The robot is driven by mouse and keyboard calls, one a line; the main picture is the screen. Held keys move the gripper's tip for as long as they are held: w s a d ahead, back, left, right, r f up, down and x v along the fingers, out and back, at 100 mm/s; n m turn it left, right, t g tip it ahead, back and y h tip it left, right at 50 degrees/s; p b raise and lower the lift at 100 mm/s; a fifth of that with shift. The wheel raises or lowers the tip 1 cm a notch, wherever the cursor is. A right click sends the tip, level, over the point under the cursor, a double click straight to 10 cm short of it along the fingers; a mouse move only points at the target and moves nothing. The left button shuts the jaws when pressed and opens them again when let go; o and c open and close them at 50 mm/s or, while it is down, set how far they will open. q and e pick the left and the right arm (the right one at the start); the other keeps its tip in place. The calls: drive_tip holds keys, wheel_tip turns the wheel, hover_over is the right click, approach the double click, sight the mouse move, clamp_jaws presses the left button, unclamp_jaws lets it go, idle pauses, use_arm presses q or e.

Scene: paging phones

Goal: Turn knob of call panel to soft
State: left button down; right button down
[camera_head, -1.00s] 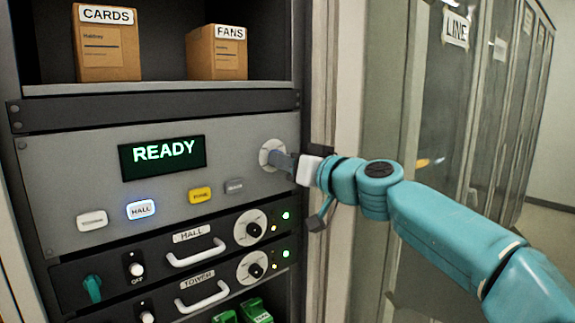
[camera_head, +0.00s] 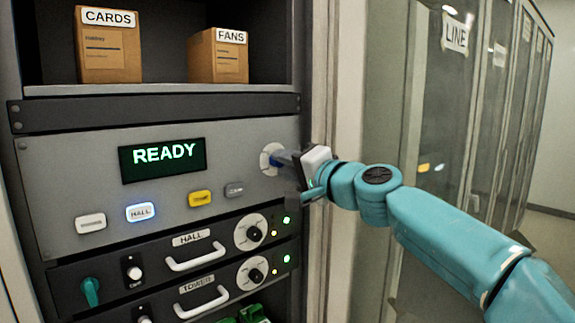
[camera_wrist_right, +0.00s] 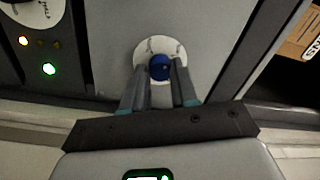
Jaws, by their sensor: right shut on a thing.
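The call panel (camera_head: 70,170) is a grey rack unit with a dark screen (camera_head: 163,157) reading READY in green. Its knob is at the panel's right end on a round white dial plate (camera_head: 265,158). In the right wrist view the knob (camera_wrist_right: 160,67) is blue, in front of the white plate (camera_wrist_right: 160,48) whose markings are too small to read. My right gripper (camera_head: 283,160) is shut on the knob, with a finger on either side of it (camera_wrist_right: 158,80). The gripper hides much of the knob in the head view. My left gripper is not in view.
Below the screen are several buttons, including a lit HALL button (camera_head: 140,212) and a yellow one (camera_head: 200,198). HALL (camera_head: 250,232) and TOWER (camera_head: 252,272) dials sit below. CARDS (camera_head: 108,60) and FANS (camera_head: 218,60) boxes stand on the shelf above.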

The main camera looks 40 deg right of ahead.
drive_tip(key=shift+m, duration=2)
drive_tip(key=c, duration=0.9)
unclamp_jaws()
drive_tip(key=shift+s+m, duration=0.1)
drive_tip(key=shift+m, duration=0.2)
drive_tip(key=s+b, duration=0.1)
drive_tip(key=s, duration=0.4)
drive_tip(key=s+b, duration=0.1)
drive_tip(key=s, duration=0.4)
drive_tip(key=s+d+b, duration=0.1)
drive_tip(key=s+b, duration=0.1)
drive_tip(key=s, duration=0.4)
drive_tip(key=shift+d+f, duration=0.1)
drive_tip(key=shift+f, duration=0.1)
